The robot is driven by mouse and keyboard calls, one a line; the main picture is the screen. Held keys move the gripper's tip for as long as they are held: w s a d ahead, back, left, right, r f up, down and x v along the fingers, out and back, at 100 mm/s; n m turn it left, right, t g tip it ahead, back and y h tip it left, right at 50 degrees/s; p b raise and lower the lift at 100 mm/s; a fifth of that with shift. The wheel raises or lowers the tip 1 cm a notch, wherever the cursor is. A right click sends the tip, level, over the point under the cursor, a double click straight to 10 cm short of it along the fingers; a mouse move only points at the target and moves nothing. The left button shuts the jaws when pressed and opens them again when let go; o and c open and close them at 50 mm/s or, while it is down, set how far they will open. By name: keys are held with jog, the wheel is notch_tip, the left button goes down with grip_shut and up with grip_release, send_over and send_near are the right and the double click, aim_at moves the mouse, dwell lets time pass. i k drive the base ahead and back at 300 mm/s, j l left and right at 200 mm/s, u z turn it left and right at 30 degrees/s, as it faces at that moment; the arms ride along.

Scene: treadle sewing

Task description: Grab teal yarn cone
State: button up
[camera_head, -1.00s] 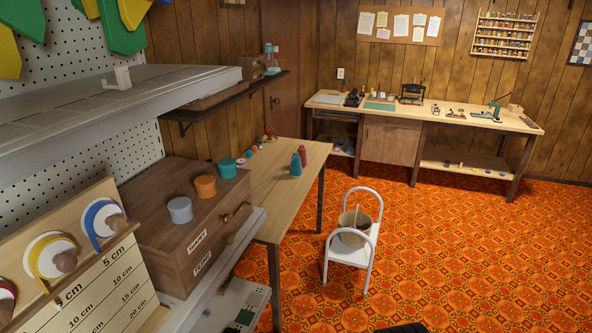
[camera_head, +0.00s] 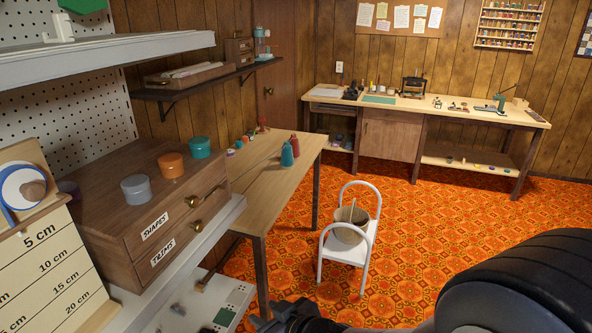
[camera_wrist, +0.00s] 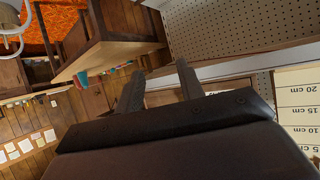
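The teal yarn cone (camera_head: 287,155) stands upright on the wooden table (camera_head: 262,185), close beside a red cone (camera_head: 294,144) that it partly hides. In the wrist view, which is turned round, a small teal shape (camera_wrist: 81,79) shows at the table's edge and looks like the same cone. My gripper (camera_wrist: 160,85) is open, with its two dark fingers apart and nothing between them. It is well away from the cone.
A wooden drawer box (camera_head: 150,205) with round tins stands on the metal shelf at left. A white step stool (camera_head: 347,250) holding a bucket (camera_head: 350,225) stands right of the table. Small items lie at the table's back. The carpet (camera_head: 420,220) beyond the stool is open.

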aim_at(287, 158)
jog(key=i+l, duration=0.35)
jog(key=i, duration=0.15)
jog(key=i+l, duration=0.3)
jog(key=i, duration=0.2)
jog(key=i+l+z, duration=0.1)
jog(key=i+l, duration=0.25)
jog(key=i, duration=0.15)
jog(key=i+j, duration=0.2)
jog(key=i, duration=0.25)
jog(key=i+j, duration=0.2)
jog(key=i, duration=0.25)
jog(key=i+j, duration=0.2)
jog(key=i, duration=0.3)
jog(key=z, duration=0.05)
